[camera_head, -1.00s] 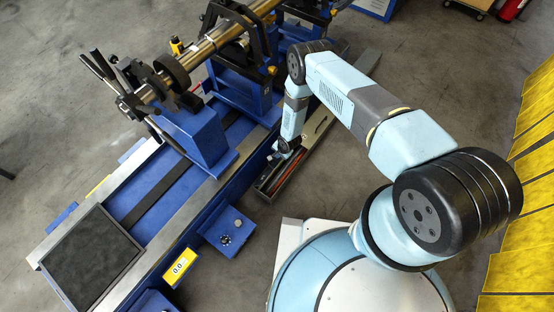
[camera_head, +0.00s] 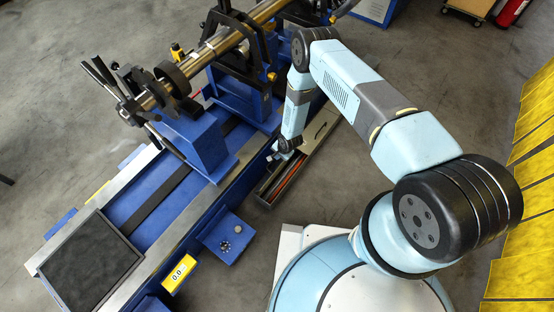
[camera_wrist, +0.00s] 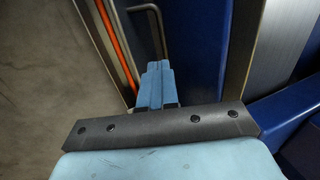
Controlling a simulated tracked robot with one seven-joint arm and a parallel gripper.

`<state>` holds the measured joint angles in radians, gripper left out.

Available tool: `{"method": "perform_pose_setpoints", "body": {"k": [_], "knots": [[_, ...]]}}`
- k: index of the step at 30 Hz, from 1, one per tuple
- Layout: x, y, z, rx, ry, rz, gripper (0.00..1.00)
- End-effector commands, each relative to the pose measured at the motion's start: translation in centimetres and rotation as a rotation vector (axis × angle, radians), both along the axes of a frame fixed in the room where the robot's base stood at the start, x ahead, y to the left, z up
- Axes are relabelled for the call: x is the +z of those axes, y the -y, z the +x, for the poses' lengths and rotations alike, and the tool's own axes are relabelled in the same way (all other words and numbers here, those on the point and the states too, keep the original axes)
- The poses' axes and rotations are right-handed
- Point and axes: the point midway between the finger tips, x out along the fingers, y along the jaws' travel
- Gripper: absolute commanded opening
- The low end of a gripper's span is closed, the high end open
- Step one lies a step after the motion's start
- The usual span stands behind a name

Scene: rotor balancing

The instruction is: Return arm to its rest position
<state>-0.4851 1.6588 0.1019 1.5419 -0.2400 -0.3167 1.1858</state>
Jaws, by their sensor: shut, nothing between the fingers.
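My arm is bent, reaching from my base at the lower right to the machine's side in the head view. My gripper (camera_head: 277,156) hangs above a long narrow tray (camera_head: 319,129) along the blue machine's near side. In the wrist view the blue fingers of my gripper (camera_wrist: 157,68) are together, with nothing between them.
The blue balancing machine (camera_head: 170,190) with a steel rotor shaft (camera_head: 212,50) fills the left and centre. Yellow panels (camera_head: 530,210) line the right. Grey floor between is free.

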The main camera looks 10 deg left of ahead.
Motion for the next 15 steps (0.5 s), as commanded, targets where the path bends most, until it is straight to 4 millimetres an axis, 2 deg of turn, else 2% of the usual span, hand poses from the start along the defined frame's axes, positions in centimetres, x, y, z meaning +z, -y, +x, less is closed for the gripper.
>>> {"method": "perform_pose_setpoints", "body": {"k": [1,6,15], "knots": [[0.9,0.1,0.0,-0.001,0.000,0.001,0.00],[3.0,0.5,-0.2,-0.002,-0.001,0.000,0.00],[4.4,0.7,-0.4,0.001,-0.001,0.000,0.00]]}}
